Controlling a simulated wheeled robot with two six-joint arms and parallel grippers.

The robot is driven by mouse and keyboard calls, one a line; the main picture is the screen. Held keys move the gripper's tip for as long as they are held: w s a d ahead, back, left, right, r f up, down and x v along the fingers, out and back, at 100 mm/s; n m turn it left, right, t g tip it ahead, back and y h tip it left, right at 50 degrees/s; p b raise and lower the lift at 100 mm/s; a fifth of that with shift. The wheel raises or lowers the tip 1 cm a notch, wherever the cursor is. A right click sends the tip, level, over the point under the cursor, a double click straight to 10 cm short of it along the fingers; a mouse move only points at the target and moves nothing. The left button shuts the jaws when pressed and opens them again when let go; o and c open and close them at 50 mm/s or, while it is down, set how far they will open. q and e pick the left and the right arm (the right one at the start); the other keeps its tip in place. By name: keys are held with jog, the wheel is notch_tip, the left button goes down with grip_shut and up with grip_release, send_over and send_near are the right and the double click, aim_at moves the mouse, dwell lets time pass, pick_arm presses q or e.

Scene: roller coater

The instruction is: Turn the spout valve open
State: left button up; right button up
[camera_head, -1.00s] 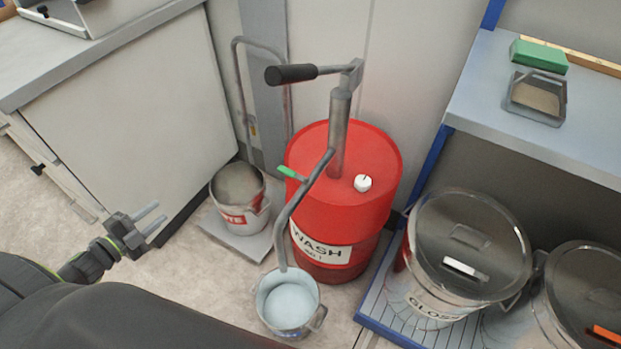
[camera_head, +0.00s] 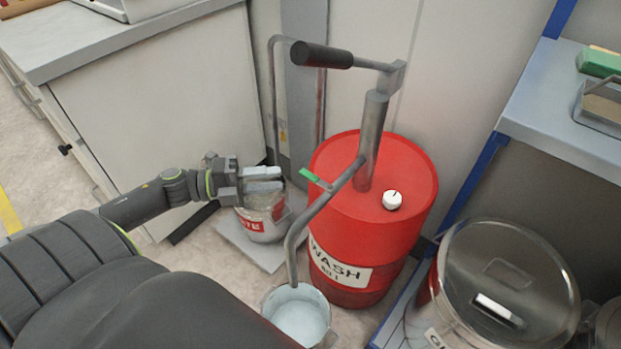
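The spout valve's small green lever (camera_head: 316,179) sits on the grey spout pipe (camera_head: 318,205), which slopes down from the pump post (camera_head: 371,140) on the red WASH drum (camera_head: 399,230). The lever points up and left from the pipe. The pipe's lower end hangs over a small metal bucket (camera_head: 299,318) with pale contents. My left gripper (camera_head: 280,180) is open and empty, its pale fingers pointing right, just left of the lever and apart from it in the picture. My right gripper is not in view.
A black-gripped pump handle (camera_head: 324,55) juts left above the drum. A white pail (camera_head: 262,226) on a grey platform (camera_head: 262,254) lies partly hidden under my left gripper. A lidded metal pot (camera_head: 508,280) and a blue-edged bench (camera_head: 560,105) stand to the right.

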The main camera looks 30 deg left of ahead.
aim_at(304, 177)
pick_arm(q)
jog(key=shift+x, duration=4.4)
grip_shut()
